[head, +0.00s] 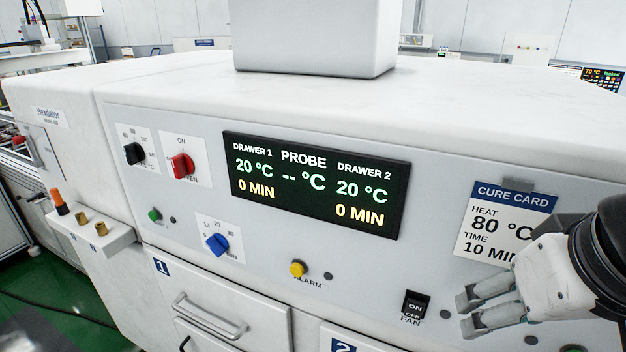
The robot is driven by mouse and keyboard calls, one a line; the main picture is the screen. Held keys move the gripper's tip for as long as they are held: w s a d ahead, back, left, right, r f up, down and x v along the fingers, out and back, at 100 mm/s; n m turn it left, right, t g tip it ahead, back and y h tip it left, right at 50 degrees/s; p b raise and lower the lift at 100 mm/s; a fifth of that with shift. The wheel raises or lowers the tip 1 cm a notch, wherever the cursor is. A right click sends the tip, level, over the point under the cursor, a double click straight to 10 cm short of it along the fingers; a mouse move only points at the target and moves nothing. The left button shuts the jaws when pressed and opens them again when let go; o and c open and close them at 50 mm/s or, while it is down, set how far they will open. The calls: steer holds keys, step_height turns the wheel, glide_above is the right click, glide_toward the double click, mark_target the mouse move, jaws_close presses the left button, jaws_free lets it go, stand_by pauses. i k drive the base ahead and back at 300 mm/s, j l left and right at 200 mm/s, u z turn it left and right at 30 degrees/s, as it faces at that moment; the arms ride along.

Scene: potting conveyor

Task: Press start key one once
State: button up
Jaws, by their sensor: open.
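A small green key (155,214) sits at the left of the front panel, above the drawer marked 1; its label is too small to read. A dark dot, perhaps a lamp, is beside it. The display (318,184) reads 20 °C and 0 MIN for both drawers and "--" for the probe. My gripper (468,314) is at the lower right, open and empty, in front of the panel near the fan switch. It is far to the right of the green key and hides part of the cure card (500,215).
A black knob (134,153), a red knob (181,165) and a blue knob (217,243) surround the green key. A yellow alarm button (298,268) and a fan switch (413,306) lie between it and my gripper. A small shelf (92,237) and a drawer handle (210,314) stick out.

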mark_target(153, 215)
steer(key=u, duration=1.25)
